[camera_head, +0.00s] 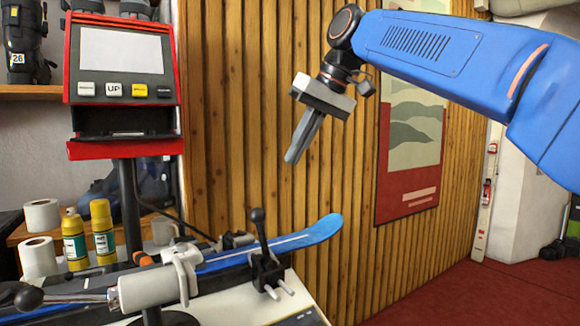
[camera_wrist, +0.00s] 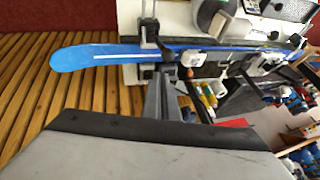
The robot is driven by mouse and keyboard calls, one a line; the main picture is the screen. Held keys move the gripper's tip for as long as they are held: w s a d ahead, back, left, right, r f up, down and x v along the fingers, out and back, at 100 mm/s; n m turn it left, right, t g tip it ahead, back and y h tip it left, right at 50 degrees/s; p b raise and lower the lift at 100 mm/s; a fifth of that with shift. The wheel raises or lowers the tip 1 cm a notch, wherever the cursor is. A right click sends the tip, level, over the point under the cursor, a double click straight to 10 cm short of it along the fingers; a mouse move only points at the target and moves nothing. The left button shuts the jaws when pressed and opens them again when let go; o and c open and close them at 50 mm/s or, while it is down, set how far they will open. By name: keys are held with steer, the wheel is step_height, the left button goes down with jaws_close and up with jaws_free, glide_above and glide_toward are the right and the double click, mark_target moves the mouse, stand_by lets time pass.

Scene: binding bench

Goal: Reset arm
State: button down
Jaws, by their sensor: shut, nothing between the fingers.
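My gripper (camera_head: 291,158) hangs in the air in front of the wooden slat wall, tilted down to the left. Its fingers are shut with nothing between them. In the wrist view my gripper (camera_wrist: 166,72) points toward the bench from above. My blue arm comes in from the upper right in the head view. A blue ski (camera_head: 310,236) lies on the bench below my gripper, apart from it. The same ski (camera_wrist: 85,57) crosses the upper part of the wrist view. A clamp with a black lever (camera_head: 260,232) stands by the ski.
A red device with a screen (camera_head: 121,52) stands at the left on a post. Yellow bottles (camera_head: 102,230) and white paper rolls (camera_head: 41,216) stand at the lower left. A poster (camera_head: 412,150) hangs on the wall behind my arm. Red floor (camera_head: 450,295) is clear at the right.

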steer(key=shift+s+d+r, duration=0.1)
steer(key=shift+d+r, duration=0.05)
steer(key=shift+r, duration=0.2)
steer(key=s+d+f+m+t+h, duration=0.1)
steer(key=s+d+f+m, duration=0.1)
steer(key=s+d+f, duration=0.6)
steer(key=s+d+f+m+h, duration=0.2)
steer(key=s+d+f, duration=0.6)
steer(key=f, duration=1.3)
steer(key=s+d+f+m+t+h, duration=0.1)
steer(key=s+d+f+m+h, duration=0.1)
steer(key=s+d+f, duration=0.6)
steer(key=d+f, duration=0.4)
steer(key=f, duration=0.2)
steer(key=shift+d+f+t, duration=0.3)
steer(key=shift+d, duration=0.1)
steer(key=shift+s, duration=0.1)
